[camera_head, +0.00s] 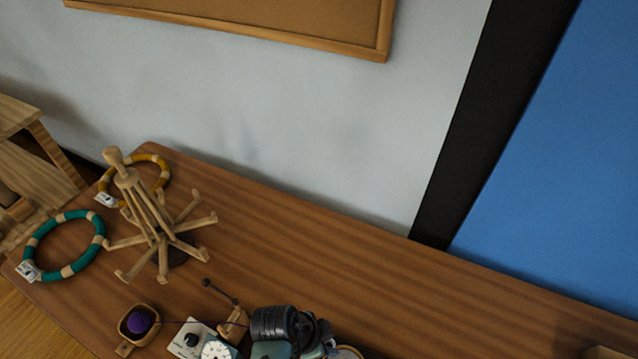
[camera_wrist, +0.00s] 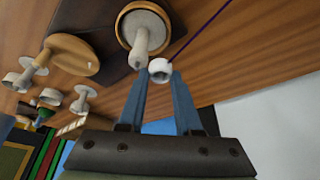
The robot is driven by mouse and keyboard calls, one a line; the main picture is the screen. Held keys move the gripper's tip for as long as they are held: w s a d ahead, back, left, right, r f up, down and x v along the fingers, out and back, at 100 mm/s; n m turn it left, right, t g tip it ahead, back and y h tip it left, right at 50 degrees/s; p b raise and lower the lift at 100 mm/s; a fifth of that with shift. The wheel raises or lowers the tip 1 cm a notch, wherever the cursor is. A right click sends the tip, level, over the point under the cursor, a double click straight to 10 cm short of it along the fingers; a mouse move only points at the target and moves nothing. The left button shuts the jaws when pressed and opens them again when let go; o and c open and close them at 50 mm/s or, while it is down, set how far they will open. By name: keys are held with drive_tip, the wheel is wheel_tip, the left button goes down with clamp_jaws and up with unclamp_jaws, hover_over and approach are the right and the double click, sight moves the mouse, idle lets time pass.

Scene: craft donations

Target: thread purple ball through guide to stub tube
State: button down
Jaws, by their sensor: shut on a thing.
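The purple ball (camera_head: 140,322) of yarn sits in a small wooden bowl (camera_head: 125,331) at the lower left of the head view. Its thread runs right to a small wooden piece (camera_head: 233,327), which may be the guide. In the wrist view my gripper (camera_wrist: 160,74) has its blue fingers shut on a small white end piece (camera_wrist: 159,69) of the purple thread (camera_wrist: 200,32). The thread runs taut to the upper right. A pale stub tube (camera_wrist: 141,42) on a round, wood-rimmed base stands just beyond the white piece; I cannot tell whether they touch.
A white box with a dial (camera_head: 196,338) is near the bowl. Several pale pegs (camera_wrist: 72,102) crowd the wrist view's left. The table's back right is clear.

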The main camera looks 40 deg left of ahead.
sight(346, 358)
drive_tip(key=shift+w+d+f, duration=0.1)
drive_tip(key=shift+w+d, duration=0.15)
drive_tip(key=shift+d, duration=0.95)
drive_tip(key=shift+w+d+f, duration=0.1)
drive_tip(key=shift+w+d, duration=0.1)
drive_tip(key=shift+d, duration=0.95)
drive_tip(key=shift+a+f+b, duration=0.1)
drive_tip(key=shift+f+b, duration=0.55)
drive_tip(key=shift+f, duration=0.45)
drive_tip(key=c, duration=0.5)
unclamp_jaws()
drive_tip(key=b+v, duration=0.1)
drive_tip(key=v, duration=1.2)
drive_tip(key=shift+s, duration=0.1)
drive_tip(key=shift+f, duration=0.1)
